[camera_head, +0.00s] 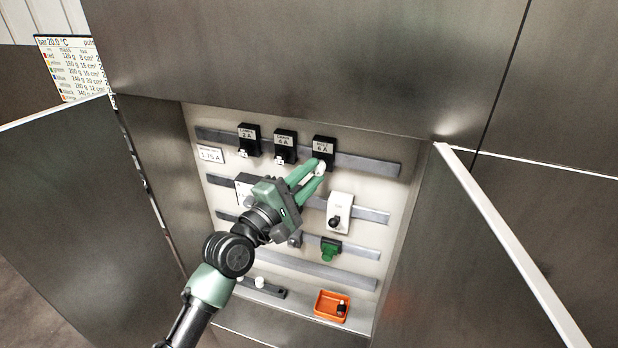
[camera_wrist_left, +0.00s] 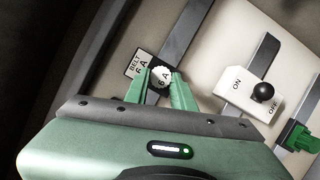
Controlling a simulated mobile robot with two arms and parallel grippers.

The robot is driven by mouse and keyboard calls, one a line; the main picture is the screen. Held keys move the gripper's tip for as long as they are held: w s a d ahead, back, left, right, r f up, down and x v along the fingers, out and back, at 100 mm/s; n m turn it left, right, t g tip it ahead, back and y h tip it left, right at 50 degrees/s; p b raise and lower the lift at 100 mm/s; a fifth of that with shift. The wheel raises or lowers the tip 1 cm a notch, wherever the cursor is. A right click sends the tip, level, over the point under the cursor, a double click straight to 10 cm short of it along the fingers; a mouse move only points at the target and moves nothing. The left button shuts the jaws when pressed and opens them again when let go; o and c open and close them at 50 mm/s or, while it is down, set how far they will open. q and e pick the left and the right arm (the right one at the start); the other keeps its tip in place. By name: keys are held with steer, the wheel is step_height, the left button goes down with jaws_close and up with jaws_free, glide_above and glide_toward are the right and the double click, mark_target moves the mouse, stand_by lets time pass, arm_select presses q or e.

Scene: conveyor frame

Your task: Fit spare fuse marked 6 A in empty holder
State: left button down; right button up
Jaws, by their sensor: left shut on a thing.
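My left gripper (camera_head: 317,171) is shut on a white round-ended fuse (camera_head: 320,168), whose end reads 6 A in the left wrist view (camera_wrist_left: 161,77). The black holder labelled 6 A (camera_head: 323,146) is the rightmost of three on the top rail. Its BELT 6 A label shows in the left wrist view (camera_wrist_left: 138,64). The fuse is right at the lower part of this holder. The fuse and fingertips cover the holder's opening, so I cannot tell whether the fuse is inside it. My right gripper is not in view.
Holders marked 2 A (camera_head: 248,137) and 4 A (camera_head: 284,146) stand to the left. A white ON/OFF switch (camera_head: 340,211) and a green block (camera_head: 331,249) are below. An orange tray (camera_head: 319,303) and a dark fuse rack (camera_head: 273,292) are at the bottom. Open doors flank the cabinet.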

arm_select(q)
steer(key=shift+w+d, duration=0.2)
steer(key=shift+w, duration=0.4)
steer(key=c, duration=1.1)
jaws_free()
steer(key=shift+w, duration=0.1)
steer(key=shift+s+a+f, duration=0.1)
steer(key=shift+s+a, duration=0.05)
steer(key=shift+s, duration=0.1)
steer(key=b+v, duration=0.1)
steer(key=v, duration=0.6)
steer(key=shift+b, duration=0.4)
